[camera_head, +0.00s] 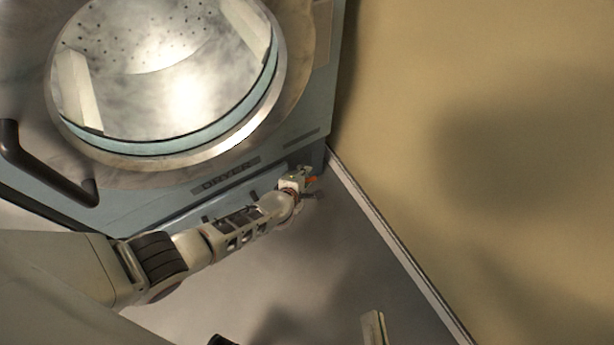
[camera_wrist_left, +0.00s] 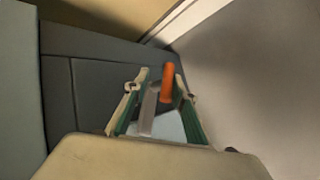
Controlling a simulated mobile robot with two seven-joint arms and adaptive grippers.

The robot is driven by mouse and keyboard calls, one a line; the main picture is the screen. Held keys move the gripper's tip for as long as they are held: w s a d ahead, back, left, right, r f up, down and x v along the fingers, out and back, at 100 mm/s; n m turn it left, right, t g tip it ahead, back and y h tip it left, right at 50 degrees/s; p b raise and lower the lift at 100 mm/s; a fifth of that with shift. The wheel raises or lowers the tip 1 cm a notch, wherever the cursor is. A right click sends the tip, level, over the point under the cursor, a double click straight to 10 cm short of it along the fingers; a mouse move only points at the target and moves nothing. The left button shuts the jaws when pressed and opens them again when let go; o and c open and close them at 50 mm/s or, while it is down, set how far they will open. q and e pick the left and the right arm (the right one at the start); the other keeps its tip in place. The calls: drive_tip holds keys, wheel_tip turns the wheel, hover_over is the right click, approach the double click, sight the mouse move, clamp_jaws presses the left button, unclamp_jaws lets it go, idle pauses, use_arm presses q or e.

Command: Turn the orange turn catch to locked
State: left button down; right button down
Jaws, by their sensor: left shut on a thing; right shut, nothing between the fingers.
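The orange turn catch (camera_head: 312,180) is small and sits low on the front of the dryer, near its right corner. In the left wrist view its orange part (camera_wrist_left: 167,83) stands between my left fingers, beside a grey bar (camera_wrist_left: 149,110). My left gripper (camera_head: 309,183) is shut on the catch; its fingers (camera_wrist_left: 160,88) lie on either side of it. The catch's base is partly hidden, and I cannot tell its exact turn angle. My right gripper (camera_head: 375,328) shows only in part at the bottom edge of the head view, shut and empty, away from the dryer.
The dryer (camera_head: 290,140) has a round glass door (camera_head: 180,85) and a dark curved handle (camera_head: 45,170). A tan wall (camera_head: 480,120) with a pale skirting strip (camera_head: 395,245) runs along the right. The grey floor (camera_head: 330,260) between is clear.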

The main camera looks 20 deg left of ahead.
use_arm(q)
drive_tip(key=shift+s+f, duration=0.4)
drive_tip(key=shift+s, duration=0.05)
drive_tip(key=shift+d, duration=0.1)
drive_tip(key=c, duration=1.8)
unclamp_jaws()
drive_tip(key=shift+w+r, duration=0.1)
drive_tip(key=shift+w, duration=0.05)
drive_tip(key=shift+r, duration=0.1)
drive_tip(key=shift+r, duration=0.1)
drive_tip(key=shift+v, duration=5.85)
